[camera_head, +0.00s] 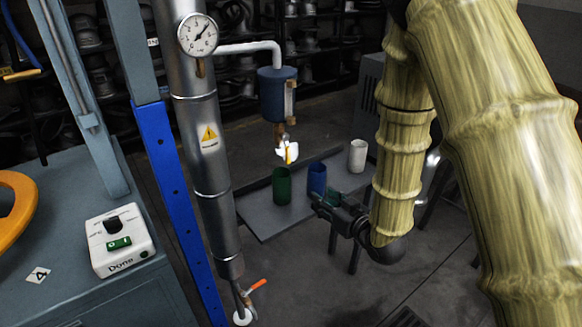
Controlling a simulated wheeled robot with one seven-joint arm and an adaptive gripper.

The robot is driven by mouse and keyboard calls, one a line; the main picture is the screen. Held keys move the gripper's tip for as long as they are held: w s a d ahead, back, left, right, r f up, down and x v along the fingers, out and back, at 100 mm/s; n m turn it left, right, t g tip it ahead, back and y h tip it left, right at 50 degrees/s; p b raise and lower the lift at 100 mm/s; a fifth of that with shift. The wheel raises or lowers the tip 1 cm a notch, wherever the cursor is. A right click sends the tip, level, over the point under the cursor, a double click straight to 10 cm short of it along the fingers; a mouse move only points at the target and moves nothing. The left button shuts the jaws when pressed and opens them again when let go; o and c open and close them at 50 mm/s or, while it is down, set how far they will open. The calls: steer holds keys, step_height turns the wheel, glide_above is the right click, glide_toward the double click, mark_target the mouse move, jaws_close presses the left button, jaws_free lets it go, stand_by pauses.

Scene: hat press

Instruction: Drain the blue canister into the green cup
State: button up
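The blue canister (273,95) hangs from a white pipe beside the tall grey column, with a pale sight tube on its right side. Below it is a brass outlet valve (280,130) with a white and yellow part (288,151) under it. The green cup (282,188) stands upright on a grey tray table, below the canister. My gripper (322,204) is at the table's front right edge, just right of the green cup and in front of the blue cup. Its fingers are small and dark, and I cannot tell whether they are open. No cup appears lifted.
A blue cup (317,177) and a white cup (357,155) stand right of the green cup on the grey table (262,220). The grey column (208,150) with a pressure gauge (198,35) stands left. An orange-handled valve (256,285) is low. A "Done" button box (120,240) sits left.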

mark_target(289, 154)
steer(key=w+a+r+n+t+y+b, duration=0.1)
steer(key=w+a+r+n+y, duration=0.15)
steer(key=r, duration=0.55)
steer(key=shift+m+y, duration=0.25)
steer(key=shift+y, duration=0.1)
steer(key=x, duration=1)
steer(key=shift+a+f, duration=0.1)
steer(key=shift+a, duration=0.45)
jaws_close()
